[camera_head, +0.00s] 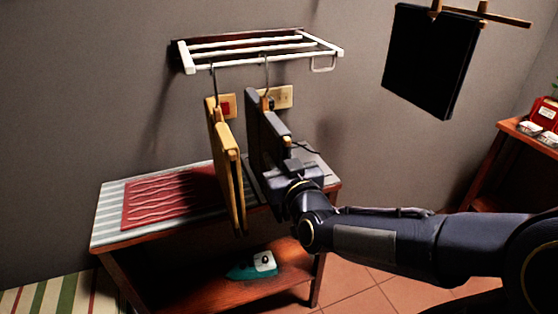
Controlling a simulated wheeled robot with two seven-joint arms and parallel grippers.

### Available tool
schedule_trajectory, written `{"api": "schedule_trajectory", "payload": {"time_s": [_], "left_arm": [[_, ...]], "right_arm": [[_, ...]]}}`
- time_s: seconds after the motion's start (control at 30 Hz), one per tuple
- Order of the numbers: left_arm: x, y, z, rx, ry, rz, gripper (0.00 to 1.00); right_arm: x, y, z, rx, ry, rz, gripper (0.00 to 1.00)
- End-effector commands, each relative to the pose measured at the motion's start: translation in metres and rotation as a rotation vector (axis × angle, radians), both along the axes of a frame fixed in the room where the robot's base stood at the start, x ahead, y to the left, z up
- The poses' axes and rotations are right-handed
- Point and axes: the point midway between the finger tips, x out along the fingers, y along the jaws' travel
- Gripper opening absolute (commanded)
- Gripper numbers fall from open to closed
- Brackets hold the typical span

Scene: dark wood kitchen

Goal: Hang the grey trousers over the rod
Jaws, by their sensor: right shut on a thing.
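The grey trousers (262,135) hang folded over a hanger, below the white wall rack (262,62) with its several rods. The hanger's hook (266,75) reaches up to the rack's front rod; I cannot tell whether it rests on it. My right gripper (284,165) comes in from the right and is shut on the grey trousers at their right side. Its fingertips are mostly hidden by the gripper body and the cloth. My left gripper is not in view.
A yellow garment (228,165) on a hanger hangs just left of the trousers. Below stands an ironing table (108,215) with a red cloth (170,197) on top and an iron (254,266) on its shelf. A black garment (428,58) hangs at upper right.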

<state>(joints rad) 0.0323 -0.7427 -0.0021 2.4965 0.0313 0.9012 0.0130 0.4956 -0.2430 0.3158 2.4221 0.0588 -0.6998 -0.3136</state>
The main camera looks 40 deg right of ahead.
Motion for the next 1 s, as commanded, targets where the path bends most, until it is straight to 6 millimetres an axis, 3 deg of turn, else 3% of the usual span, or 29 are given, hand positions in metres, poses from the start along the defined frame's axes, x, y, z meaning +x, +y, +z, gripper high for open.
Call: {"api": "schedule_trajectory", "payload": {"time_s": [0.3, 0.33, 0.53, 0.83, 1.0], "left_arm": [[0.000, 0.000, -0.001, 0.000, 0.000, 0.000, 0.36], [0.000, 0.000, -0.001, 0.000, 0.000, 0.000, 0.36], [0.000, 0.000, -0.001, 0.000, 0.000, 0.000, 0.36], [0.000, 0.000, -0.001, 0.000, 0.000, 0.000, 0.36], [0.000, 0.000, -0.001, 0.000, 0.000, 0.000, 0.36]], "right_arm": [[0.000, 0.000, 0.001, -0.001, -0.005, -0.001, 0.00], [0.000, 0.000, 0.001, -0.001, -0.005, -0.001, 0.28], [0.000, 0.000, 0.000, -0.001, -0.003, 0.000, 0.53], [-0.003, 0.001, -0.002, 0.000, 0.002, 0.000, 0.53], [-0.023, 0.005, -0.001, -0.002, -0.001, -0.002, 0.53]]}}
